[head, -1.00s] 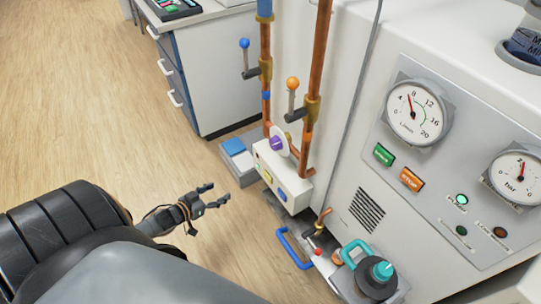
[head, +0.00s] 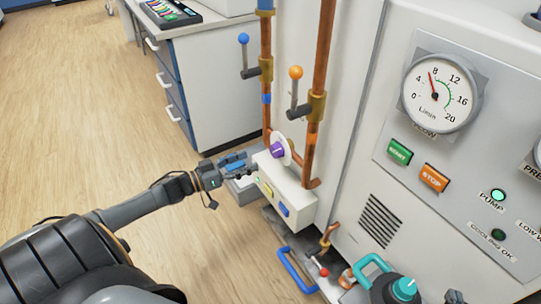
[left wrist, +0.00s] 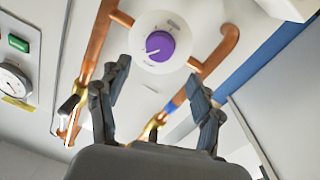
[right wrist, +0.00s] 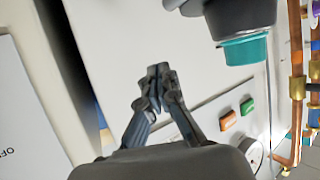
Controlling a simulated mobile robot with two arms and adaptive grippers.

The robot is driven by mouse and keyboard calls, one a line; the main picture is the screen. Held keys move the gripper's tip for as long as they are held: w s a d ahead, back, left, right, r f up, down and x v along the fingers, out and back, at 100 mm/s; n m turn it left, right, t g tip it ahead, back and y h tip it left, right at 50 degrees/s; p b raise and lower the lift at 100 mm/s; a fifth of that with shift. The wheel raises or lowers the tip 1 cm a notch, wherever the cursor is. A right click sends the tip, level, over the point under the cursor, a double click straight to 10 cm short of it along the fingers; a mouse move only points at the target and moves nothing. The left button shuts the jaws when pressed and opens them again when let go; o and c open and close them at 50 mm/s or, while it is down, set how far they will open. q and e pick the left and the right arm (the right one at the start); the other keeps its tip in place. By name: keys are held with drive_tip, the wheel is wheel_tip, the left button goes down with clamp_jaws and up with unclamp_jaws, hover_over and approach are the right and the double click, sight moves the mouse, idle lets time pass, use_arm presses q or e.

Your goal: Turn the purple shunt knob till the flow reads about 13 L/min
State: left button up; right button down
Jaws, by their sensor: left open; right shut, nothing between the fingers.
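The purple shunt knob (head: 277,150) sits on a white round dial on top of a white valve box (head: 290,190). In the left wrist view the knob (left wrist: 160,45) lies beyond my fingertips, roughly centred between them, with a gap. My left gripper (head: 243,166) is open and empty, just left of the box; it also shows in the left wrist view (left wrist: 158,82). The flow gauge (head: 437,95), marked L/min, has its needle near 7. My right gripper (right wrist: 158,80) is shut and empty, away from the knob.
Copper pipes (head: 317,85) with blue and orange levers rise behind the knob. A green start button (head: 399,152) and an orange stop button (head: 433,177) sit below the gauge. A teal-topped container (head: 403,287) stands at the front. The floor at left is clear.

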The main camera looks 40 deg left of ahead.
sight(273, 152)
use_arm(q)
drive_tip(key=b+x, duration=0.2)
drive_tip(key=x, duration=0.6)
drive_tip(key=shift+w+d, duration=0.15)
drive_tip(key=shift+w, duration=0.2)
use_arm(e)
wheel_tip(273, 152, up, 11)
drive_tip(key=w+a+t+y, duration=0.2)
drive_tip(key=t, duration=0.4)
drive_tip(key=shift+f, duration=0.2)
use_arm(q)
drive_tip(key=c, duration=1.1)
